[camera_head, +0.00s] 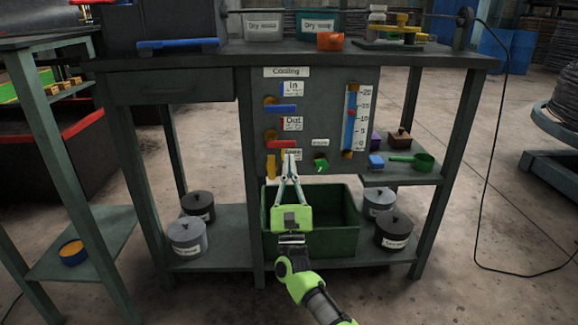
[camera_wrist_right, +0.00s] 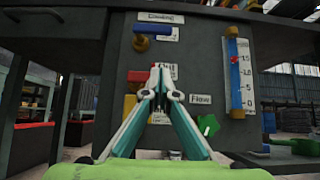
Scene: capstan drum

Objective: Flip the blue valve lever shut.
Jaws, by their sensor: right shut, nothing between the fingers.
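The blue valve lever (camera_head: 284,108) sits on the upright grey "Cooling" panel (camera_head: 330,98), under the "In" label. It lies level, its handle pointing right from its brass pivot. It also shows near the top of the right wrist view (camera_wrist_right: 152,29). My right gripper (camera_head: 290,158) has its fingertips together and empty. It is in front of the panel, below the blue lever, overlapping the area under the red lever (camera_head: 282,144). In the wrist view the fingertips (camera_wrist_right: 160,78) partly hide the red lever. My left gripper is not in view.
A yellow lever (camera_head: 271,167) hangs down beside the right gripper. A green knob (camera_head: 321,163) and a blue gauge (camera_head: 351,118) are to the right. A green bin (camera_head: 340,243) stands below, with lidded pots (camera_head: 187,236) on the low shelf. The workbench top (camera_head: 230,60) overhangs the panel.

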